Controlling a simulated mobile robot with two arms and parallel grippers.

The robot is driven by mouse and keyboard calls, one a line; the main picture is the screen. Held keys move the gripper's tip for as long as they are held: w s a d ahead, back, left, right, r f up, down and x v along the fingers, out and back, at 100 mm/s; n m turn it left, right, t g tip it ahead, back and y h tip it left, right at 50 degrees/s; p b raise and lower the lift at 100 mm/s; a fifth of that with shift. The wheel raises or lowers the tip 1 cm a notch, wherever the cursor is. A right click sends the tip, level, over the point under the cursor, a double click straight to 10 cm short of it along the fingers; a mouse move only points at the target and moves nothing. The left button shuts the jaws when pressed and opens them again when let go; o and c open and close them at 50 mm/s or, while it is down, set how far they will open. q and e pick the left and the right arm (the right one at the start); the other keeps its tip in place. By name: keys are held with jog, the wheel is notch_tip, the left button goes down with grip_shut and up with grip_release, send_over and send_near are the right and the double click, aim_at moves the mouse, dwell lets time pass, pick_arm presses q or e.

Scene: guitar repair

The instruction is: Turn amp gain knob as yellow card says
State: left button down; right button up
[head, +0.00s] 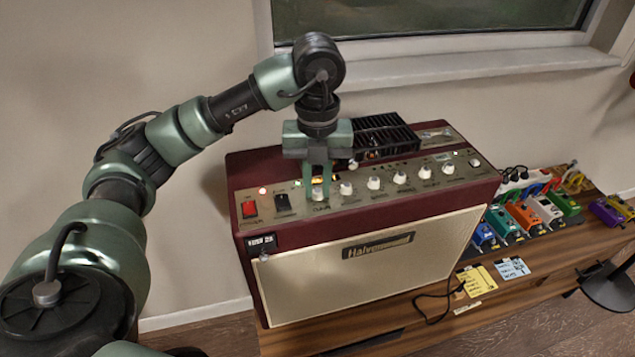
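The maroon amp (370,250) with a cream grille stands on a wooden bench, its control panel facing up. A row of white knobs runs along the panel, with small labels I cannot read surely. My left gripper (318,190) points down at the leftmost white knob (318,194), its two fingers apart on either side of it. I cannot tell whether they touch or grip the knob. The yellow card (476,281) lies on the bench right of the amp; its writing is too small to read. My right gripper is out of view.
A red switch (249,209) and a black switch (283,202) sit left of the knobs. A black caged unit (385,137) stands behind the panel. A pale blue card (512,269) lies beside the yellow one. Several coloured pedals (526,216) line the bench (560,262) at right.

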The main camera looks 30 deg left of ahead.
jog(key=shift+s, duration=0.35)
pick_arm(q)
jog(key=shift+m, duration=0.3)
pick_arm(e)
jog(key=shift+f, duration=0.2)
